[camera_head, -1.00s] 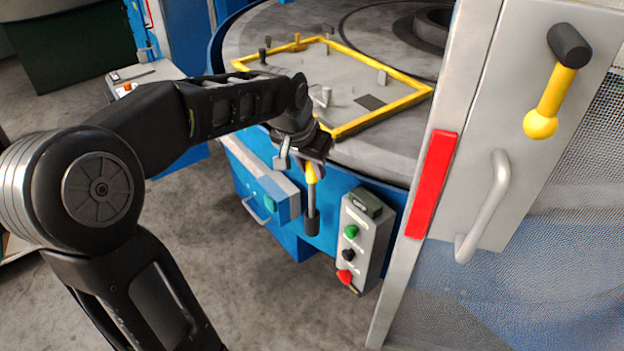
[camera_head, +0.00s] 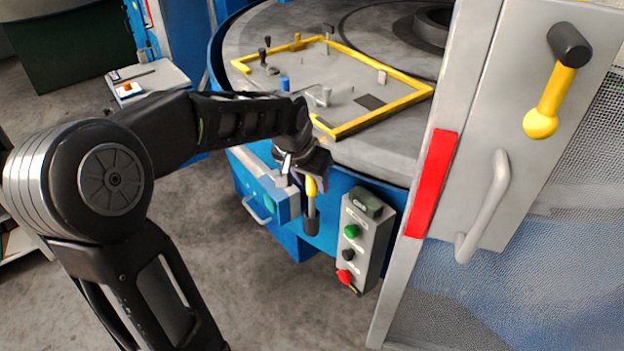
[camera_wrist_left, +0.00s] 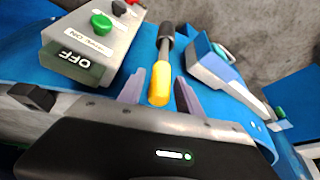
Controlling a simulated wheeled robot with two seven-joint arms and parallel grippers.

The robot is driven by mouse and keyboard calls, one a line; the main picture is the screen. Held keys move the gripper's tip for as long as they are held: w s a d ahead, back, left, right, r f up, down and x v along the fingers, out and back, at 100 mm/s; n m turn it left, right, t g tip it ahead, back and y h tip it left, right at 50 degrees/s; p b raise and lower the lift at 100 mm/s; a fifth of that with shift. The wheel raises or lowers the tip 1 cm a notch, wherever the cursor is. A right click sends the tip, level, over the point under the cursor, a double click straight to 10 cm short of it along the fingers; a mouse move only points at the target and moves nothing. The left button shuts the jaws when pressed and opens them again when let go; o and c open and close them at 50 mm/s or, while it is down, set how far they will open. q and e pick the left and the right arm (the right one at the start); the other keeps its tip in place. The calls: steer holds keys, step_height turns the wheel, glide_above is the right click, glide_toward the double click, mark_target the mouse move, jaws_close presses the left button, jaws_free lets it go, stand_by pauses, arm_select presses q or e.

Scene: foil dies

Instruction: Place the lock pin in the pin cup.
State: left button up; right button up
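A yellow-and-black rod (camera_head: 311,217), which looks like the lock pin, shows at the blue front of the round table, its dark grip end lowest. In the left wrist view its yellow end (camera_wrist_left: 160,80) lies between the two fingers. My left gripper (camera_head: 311,182) is around the yellow part; in the left wrist view the gripper (camera_wrist_left: 160,95) shows narrow gaps on both sides, so it looks open. How the rod is held at its yellow end is hidden. I cannot pick out the pin cup for certain. My right gripper is out of view.
A grey button box (camera_head: 362,240) stands just right of the rod. A blue-and-grey box (camera_head: 290,207) is close on its left. Above, a yellow frame (camera_head: 385,112) surrounds small parts on the round table (camera_head: 375,160). A door with a grey handle (camera_head: 484,205) borders the right.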

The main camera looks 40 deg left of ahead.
arm_select(q)
steer(key=shift+o, duration=0.4)
steer(key=shift+r, duration=0.1)
steer(key=shift+r, duration=0.2)
steer(key=v, duration=1.1)
steer(key=shift+s+r, duration=0.25)
steer(key=shift+r, duration=0.05)
